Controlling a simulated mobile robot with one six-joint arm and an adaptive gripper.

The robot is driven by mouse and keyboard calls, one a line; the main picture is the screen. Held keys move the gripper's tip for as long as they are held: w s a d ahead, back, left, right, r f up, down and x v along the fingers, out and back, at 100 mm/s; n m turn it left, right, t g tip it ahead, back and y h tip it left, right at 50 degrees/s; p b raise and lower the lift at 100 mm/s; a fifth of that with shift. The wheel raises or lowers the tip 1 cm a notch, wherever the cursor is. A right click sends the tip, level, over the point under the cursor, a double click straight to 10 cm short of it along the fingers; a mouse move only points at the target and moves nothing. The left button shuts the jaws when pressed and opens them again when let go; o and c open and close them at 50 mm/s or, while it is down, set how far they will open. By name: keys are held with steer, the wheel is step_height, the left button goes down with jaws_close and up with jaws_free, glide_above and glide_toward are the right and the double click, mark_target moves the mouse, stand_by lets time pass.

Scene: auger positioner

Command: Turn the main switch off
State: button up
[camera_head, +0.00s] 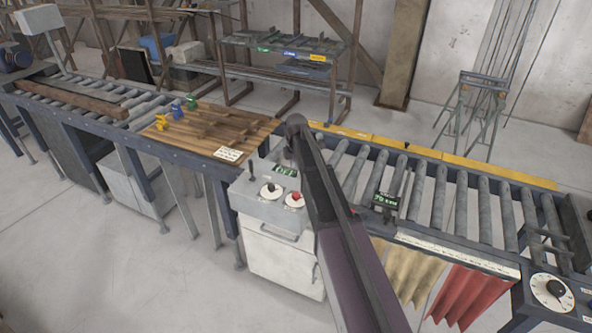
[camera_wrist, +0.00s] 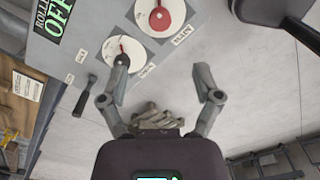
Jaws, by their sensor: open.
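The main switch (camera_wrist: 159,18) is a red rotary knob on a round white dial, at the top of the wrist view beside a label that seems to read MAIN. In the head view it is the red knob (camera_head: 295,198) at the right on the sloping top of the grey control box (camera_head: 262,212). My gripper (camera_wrist: 162,68) is open and empty, its fingers apart below the dial in the wrist view. The left finger partly overlaps the second dial. In the head view my arm hides most of the gripper. The switch's exact setting is hard to read.
A second white dial (camera_wrist: 121,51) and a black lever (camera_wrist: 84,96) sit close to the main switch. A display (camera_wrist: 52,17) reads ROLLERS OFF. A wooden board (camera_head: 205,135) lies left of the box. The roller conveyor (camera_head: 440,190) extends right.

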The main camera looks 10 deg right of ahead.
steer(key=s+f+m+b, duration=1.9)
steer(key=s+f+b, duration=0.6)
steer(key=s, duration=0.3)
steer(key=shift+f+b, duration=0.2)
steer(key=shift+b, duration=0.3)
stand_by(0.8)
steer(key=shift+s, duration=0.2)
steer(key=shift+s+m, duration=0.35)
steer(key=shift+m, duration=0.05)
stand_by(1.2)
